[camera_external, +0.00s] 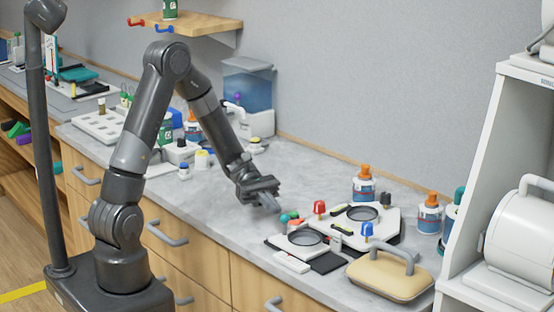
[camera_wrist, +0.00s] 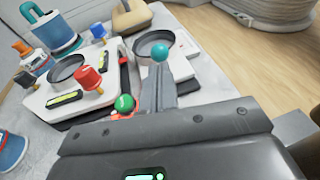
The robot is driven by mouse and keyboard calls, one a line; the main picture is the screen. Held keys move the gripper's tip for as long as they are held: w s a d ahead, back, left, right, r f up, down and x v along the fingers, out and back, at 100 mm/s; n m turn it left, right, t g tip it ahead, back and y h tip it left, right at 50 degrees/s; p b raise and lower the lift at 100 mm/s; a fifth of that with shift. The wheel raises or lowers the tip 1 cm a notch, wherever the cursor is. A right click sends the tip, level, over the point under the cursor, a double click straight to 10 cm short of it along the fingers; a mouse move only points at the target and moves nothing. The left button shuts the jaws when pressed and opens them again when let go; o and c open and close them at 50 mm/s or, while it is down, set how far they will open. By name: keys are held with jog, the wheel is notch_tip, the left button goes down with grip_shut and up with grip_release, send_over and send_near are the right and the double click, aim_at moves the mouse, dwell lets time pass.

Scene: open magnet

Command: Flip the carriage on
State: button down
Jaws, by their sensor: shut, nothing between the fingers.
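The carriage unit (camera_external: 296,248) appears as a white plate with a round grey dish, beside a second white plate with a dish (camera_external: 362,213). In the wrist view the nearer plate (camera_wrist: 178,66) lies just beyond my fingers. A teal ball knob (camera_wrist: 160,52) shows right at my fingertips; whether they touch it is unclear. A green ball knob (camera_wrist: 124,103) on a reddish base sits just left of the fingers. I cannot tell which knob switches the carriage.
A red knob (camera_external: 319,208) and a blue knob (camera_external: 367,230) stand up from the plates. A tan handled block (camera_external: 388,276) is at the front right. Orange-capped bottles (camera_external: 363,187) stand behind. The counter (camera_external: 225,215) left of the unit is clear.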

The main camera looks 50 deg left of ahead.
jog(key=shift+x, duration=1.1)
jog(key=x, duration=0.4)
jog(key=r+x, duration=0.1)
jog(key=x, duration=0.1)
jog(key=shift+w+d, duration=0.25)
jog(key=shift+w, duration=0.15)
jog(key=shift+a+r, duration=0.1)
jog(key=v, duration=1.4)
jog(key=shift+w+a, duration=0.25)
jog(key=shift+a, duration=0.05)
